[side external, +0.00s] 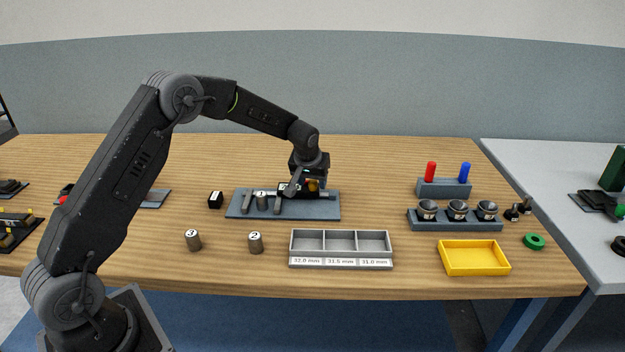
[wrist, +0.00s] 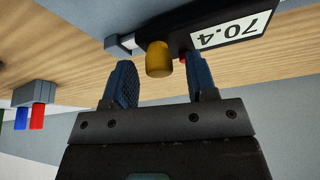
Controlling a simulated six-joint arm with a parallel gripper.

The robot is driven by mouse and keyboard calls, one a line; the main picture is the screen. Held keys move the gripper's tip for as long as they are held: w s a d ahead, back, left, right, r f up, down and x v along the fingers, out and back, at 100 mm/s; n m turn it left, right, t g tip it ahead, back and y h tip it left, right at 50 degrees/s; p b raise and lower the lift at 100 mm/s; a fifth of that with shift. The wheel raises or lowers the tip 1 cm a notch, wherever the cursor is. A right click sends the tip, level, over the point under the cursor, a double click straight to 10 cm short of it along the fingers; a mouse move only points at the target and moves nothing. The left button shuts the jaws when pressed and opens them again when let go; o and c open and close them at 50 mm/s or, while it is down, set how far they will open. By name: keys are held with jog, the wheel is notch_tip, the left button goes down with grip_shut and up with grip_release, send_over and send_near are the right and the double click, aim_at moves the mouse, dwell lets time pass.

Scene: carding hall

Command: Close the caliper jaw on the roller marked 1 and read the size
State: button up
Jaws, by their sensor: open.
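The caliper's grey plate (side external: 325,210) lies at the middle of the table. The roller marked 1 (side external: 262,198) stands upright between the caliper's two grey jaws; whether either jaw touches it is hard to tell. In the wrist view the display (wrist: 232,30) appears upside down and reads 70.4. A yellow knob (wrist: 159,60) is between my fingertips, with gaps visible on both sides. My gripper (wrist: 161,75) is open; in the side view it is low over the caliper's right part, hiding some of it. The knob also shows there (side external: 313,185).
Rollers marked 3 (side external: 193,240) and 2 (side external: 255,243) stand in front. A grey three-compartment tray (side external: 391,247) has labels 32.0 mm, 31.5 mm and 31.0 mm. A yellow tray (side external: 475,271), a rack of cups (side external: 455,226) and a red-blue peg block (side external: 444,188) are to the right.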

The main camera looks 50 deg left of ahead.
aim_at(299, 187)
grip_shut()
dwell(0.3)
jog(key=shift+s+a, duration=1.5)
grip_release()
jog(key=v, duration=1.4)
jog(key=shift+f, duration=0.1)
